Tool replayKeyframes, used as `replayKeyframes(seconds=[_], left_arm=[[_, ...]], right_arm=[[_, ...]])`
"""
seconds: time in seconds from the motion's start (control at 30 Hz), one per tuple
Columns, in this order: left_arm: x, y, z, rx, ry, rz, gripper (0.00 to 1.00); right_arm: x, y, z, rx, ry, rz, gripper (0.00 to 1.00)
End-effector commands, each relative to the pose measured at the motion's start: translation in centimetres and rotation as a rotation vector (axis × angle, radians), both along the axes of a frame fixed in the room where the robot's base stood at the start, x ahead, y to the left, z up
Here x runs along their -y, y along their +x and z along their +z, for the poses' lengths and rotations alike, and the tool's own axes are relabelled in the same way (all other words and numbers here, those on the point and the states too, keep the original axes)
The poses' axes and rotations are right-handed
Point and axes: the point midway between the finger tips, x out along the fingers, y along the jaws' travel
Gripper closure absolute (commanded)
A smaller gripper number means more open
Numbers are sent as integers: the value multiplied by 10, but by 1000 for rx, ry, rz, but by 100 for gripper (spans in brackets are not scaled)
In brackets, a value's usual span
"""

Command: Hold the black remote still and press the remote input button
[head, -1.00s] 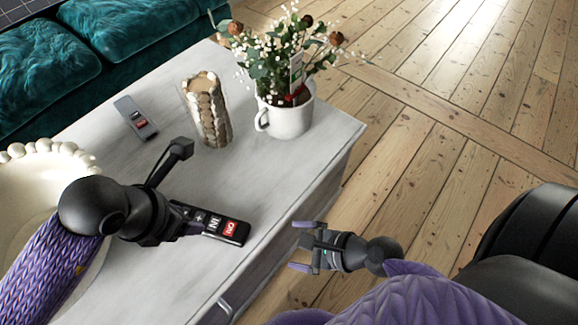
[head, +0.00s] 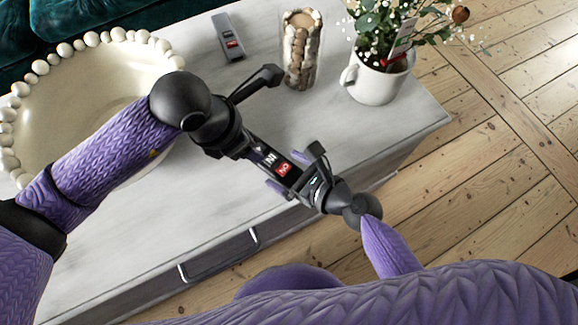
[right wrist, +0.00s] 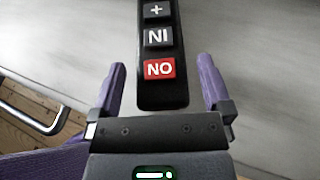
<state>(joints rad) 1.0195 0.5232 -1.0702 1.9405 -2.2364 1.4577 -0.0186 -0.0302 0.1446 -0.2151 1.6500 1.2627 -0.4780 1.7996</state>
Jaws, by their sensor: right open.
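The black remote (head: 272,160) lies on the white table. In the right wrist view the remote (right wrist: 163,88) shows a red button (right wrist: 159,68), a grey button reading as an upside-down "IN" (right wrist: 158,38) and a plus button (right wrist: 156,9). My left gripper (head: 252,152) is over the remote's far end; its fingers are hidden there, so I cannot tell how they sit. My right gripper (head: 297,169) is open at the remote's near end. In the right wrist view its fingers are on either side of the remote, with gaps to both sides.
A large beaded bowl (head: 50,120) is at left, near my left arm. The table (head: 200,215) is clear in front.

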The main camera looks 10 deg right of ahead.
Motion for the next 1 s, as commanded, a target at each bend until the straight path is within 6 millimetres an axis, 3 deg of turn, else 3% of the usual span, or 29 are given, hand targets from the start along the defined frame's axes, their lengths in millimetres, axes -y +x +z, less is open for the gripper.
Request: replayKeyframes(seconds=[0.2,0.63,1.0], left_arm=[[0,0,0,0,0,0,41],[0,0,0,0,0,0,41],[0,0,0,0,0,0,41]], right_arm=[[0,0,0,0,0,0,2],[0,0,0,0,-2,-1,93],[0,0,0,0,-2,-1,93]])
